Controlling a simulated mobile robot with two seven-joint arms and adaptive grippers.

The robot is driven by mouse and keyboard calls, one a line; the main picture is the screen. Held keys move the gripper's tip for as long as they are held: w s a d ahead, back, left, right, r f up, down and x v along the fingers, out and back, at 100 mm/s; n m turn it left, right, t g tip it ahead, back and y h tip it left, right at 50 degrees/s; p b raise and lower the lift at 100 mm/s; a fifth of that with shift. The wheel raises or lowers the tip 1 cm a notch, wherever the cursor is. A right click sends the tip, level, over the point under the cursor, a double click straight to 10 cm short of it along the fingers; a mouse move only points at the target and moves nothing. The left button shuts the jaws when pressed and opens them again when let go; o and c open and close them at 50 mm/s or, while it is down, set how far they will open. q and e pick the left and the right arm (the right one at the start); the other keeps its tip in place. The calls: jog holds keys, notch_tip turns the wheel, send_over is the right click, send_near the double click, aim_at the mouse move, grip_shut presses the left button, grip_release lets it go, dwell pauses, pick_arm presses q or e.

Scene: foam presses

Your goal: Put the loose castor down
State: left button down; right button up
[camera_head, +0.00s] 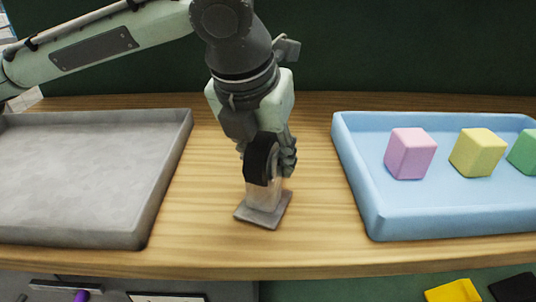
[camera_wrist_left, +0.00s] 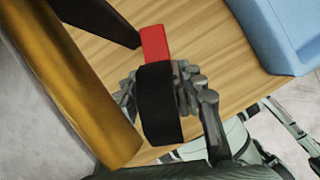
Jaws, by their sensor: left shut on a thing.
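The castor shows a black wheel (camera_head: 261,160) on top, with a pale bracket and a flat grey plate (camera_head: 250,214) below it. My left gripper (camera_head: 274,170) points down from above and is shut on the castor at its wheel. The plate is low over the wooden bench top (camera_head: 315,215), at or very near its surface; I cannot tell if it bears on it. In the left wrist view the black wheel (camera_wrist_left: 160,105) is between the grey fingers, with a red piece (camera_wrist_left: 155,43) just beyond it. My right gripper is in neither view.
A grey tray (camera_head: 168,180) stands on the left of the bench, and a blue tray (camera_head: 357,190) with coloured foam blocks (camera_head: 411,153) on the right. Bare wood lies between them.

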pick_arm(q)
jog(key=c, duration=0.9)
grip_release()
jog(key=shift+f, duration=0.1)
jog(key=v, duration=1.2)
jog(key=shift+s, duration=0.15)
